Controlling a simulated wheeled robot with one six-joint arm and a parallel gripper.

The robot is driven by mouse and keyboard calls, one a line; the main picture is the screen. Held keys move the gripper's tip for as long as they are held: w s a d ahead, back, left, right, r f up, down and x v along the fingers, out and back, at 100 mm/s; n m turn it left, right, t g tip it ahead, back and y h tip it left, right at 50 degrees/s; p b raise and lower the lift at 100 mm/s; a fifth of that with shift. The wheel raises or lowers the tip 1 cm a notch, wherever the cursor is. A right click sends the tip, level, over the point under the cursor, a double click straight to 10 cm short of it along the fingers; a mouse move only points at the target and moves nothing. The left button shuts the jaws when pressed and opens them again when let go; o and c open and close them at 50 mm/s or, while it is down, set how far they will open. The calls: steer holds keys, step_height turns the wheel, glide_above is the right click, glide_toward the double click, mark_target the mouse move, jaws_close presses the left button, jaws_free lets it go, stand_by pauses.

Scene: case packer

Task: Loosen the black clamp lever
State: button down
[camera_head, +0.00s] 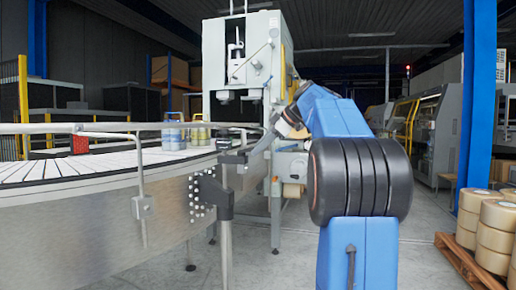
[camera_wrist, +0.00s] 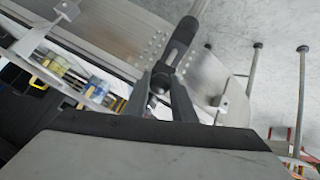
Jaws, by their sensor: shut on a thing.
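The black clamp lever (camera_wrist: 161,80) is between the two dark fingers of my gripper (camera_wrist: 160,98) in the wrist view. The fingers are closed on it, and they hide part of it. The lever is at the end of a black clamp body (camera_wrist: 179,45) on a metal post. In the head view the black clamp body (camera_head: 216,193) is on the upright post beside the conveyor's curved side. My gripper (camera_head: 238,157) reaches down to the top of it from the right. The lever itself is too small there to tell its angle.
The curved conveyor (camera_head: 90,166) with a guide rail (camera_head: 150,127) is at the left. A grey machine (camera_head: 243,60) rises behind. A pallet of tape rolls (camera_head: 495,235) is at the right.

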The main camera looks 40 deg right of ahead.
steer(key=shift+w+d+n+g+y, duration=0.2)
steer(key=shift+d+n+g+y, duration=0.1)
steer(key=shift+n, duration=0.1)
steer(key=c, duration=1.5)
jaws_free()
steer(key=v, duration=1.7)
steer(key=shift+s, duration=0.15)
